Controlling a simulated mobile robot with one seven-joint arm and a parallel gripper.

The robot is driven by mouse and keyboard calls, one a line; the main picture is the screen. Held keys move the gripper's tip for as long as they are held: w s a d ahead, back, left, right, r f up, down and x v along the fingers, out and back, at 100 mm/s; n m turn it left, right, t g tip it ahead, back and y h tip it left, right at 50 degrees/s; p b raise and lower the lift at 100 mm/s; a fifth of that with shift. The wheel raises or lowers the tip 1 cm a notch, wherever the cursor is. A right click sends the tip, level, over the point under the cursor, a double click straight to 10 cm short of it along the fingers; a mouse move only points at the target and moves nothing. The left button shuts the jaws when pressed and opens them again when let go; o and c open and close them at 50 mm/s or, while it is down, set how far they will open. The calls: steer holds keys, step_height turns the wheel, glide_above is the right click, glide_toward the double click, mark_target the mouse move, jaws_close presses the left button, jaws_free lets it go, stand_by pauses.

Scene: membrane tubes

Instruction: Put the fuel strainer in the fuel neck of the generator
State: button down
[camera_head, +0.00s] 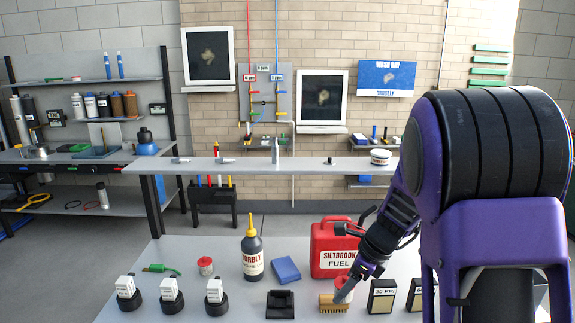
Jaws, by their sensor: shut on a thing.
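My gripper (358,277) is low over the front bench, left of my purple and black arm. A red can marked fuel (331,242) stands just behind my gripper, partly covered by my arm. I cannot make out a generator or its fuel neck.
The bench (235,308) also holds a dark bottle with a yellow nozzle (252,250), a blue block (286,269), a black holder (280,304), a red-lidded jar (205,266), several white-topped black items and dark boxes (382,297). A raised shelf (250,166) crosses behind.

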steer(key=f+n+g, duration=0.1)
steer(key=n, duration=0.2)
steer(key=s+f+n+g, duration=0.1)
steer(key=n, duration=0.2)
steer(key=s+f+n+g, duration=0.1)
steer(key=f+n, duration=0.1)
steer(key=n, duration=0.1)
steer(key=shift+a+g, duration=0.15)
steer(key=shift+g, duration=0.15)
steer(key=s+d+f+n+g+h, duration=0.1)
steer(key=s+f+n+g+h, duration=0.2)
steer(key=n, duration=1.1)
steer(key=shift+s+f+h, duration=0.25)
steer(key=shift+f+h, duration=0.25)
steer(key=shift+f, duration=0.45)
steer(key=shift+n, duration=0.3)
